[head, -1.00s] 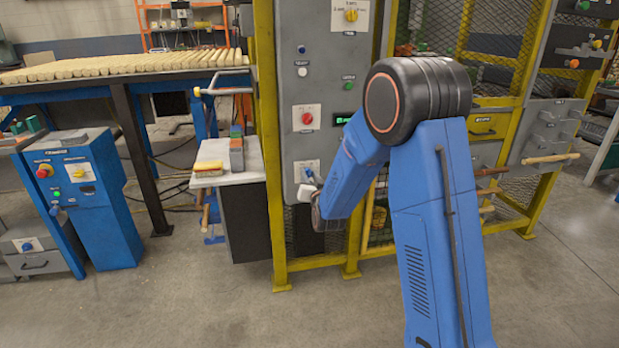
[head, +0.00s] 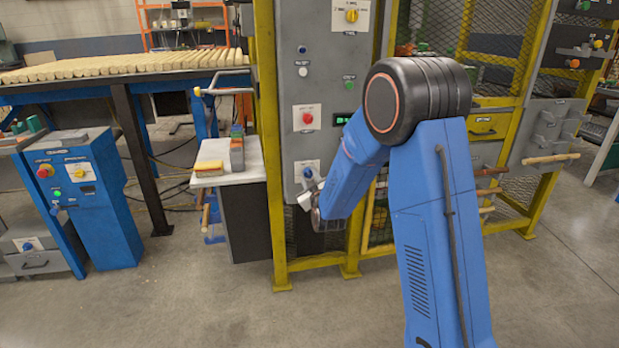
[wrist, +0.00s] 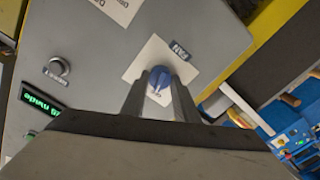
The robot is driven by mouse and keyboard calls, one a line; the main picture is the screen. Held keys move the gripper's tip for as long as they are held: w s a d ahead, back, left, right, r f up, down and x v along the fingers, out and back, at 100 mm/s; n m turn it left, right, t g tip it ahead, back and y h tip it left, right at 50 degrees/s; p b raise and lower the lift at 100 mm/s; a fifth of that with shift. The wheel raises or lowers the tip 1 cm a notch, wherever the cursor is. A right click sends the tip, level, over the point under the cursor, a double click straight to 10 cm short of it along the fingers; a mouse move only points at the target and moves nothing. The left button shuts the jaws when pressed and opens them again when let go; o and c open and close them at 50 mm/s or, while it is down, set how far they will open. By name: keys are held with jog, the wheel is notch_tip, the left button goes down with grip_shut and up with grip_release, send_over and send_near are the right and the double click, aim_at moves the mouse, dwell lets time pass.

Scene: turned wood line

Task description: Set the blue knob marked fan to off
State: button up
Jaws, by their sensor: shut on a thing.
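The blue fan knob (wrist: 159,82) sits on a white plate beside the dark FAN label (wrist: 181,51) on the grey panel. In the wrist view my gripper (wrist: 159,92) has one finger on each side of the knob and is shut on it. In the head view the knob (head: 308,172) shows small and low on the grey panel (head: 290,130). The printing on the plate is too small or covered to read.
A red knob (head: 307,118), a green button (head: 349,85) and a yellow knob (head: 352,15) are higher on the panel. Yellow posts (head: 270,150) flank it. A small side table (head: 228,176) with blocks stands to the left. The floor in front is clear.

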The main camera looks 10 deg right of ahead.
jog(key=shift+n, duration=1.2)
jog(key=o, duration=1.1)
jog(key=shift+c, duration=0.2)
jog(key=shift+s, duration=0.1)
